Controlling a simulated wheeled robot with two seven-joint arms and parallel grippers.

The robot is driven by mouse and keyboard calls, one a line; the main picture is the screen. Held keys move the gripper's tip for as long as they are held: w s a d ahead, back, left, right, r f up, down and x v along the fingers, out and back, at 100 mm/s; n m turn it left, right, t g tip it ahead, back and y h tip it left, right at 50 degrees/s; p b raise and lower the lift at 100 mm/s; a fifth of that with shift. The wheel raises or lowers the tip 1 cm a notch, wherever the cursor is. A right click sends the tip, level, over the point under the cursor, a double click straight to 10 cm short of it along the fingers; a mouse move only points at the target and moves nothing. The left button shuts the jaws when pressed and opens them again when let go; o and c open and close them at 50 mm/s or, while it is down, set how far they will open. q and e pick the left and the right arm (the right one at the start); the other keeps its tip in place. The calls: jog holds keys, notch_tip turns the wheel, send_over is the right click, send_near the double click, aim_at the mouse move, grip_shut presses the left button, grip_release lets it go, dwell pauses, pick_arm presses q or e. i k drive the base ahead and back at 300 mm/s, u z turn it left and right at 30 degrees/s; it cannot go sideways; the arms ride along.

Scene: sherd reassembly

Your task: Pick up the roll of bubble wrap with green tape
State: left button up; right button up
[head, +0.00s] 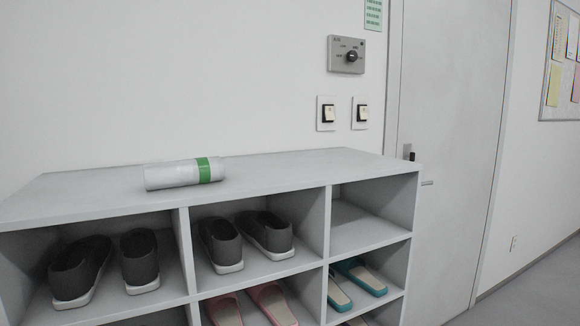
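The roll of bubble wrap (172,174) lies on its side on top of the grey shoe shelf (310,166). It is pale grey-white, with a band of green tape (204,170) around it near its right end. Neither of my grippers shows in the head view.
Dark shoes (140,262), pink slippers (272,303) and teal slippers (362,276) sit in the compartments below. The wall stands right behind the shelf, with switches (327,114) and a dial panel (346,55). A door (445,150) is at the right. The rest of the shelf top is clear.

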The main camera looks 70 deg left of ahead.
aim_at(168, 175)
jog(key=i, duration=0.85)
jog(key=u, duration=2.85)
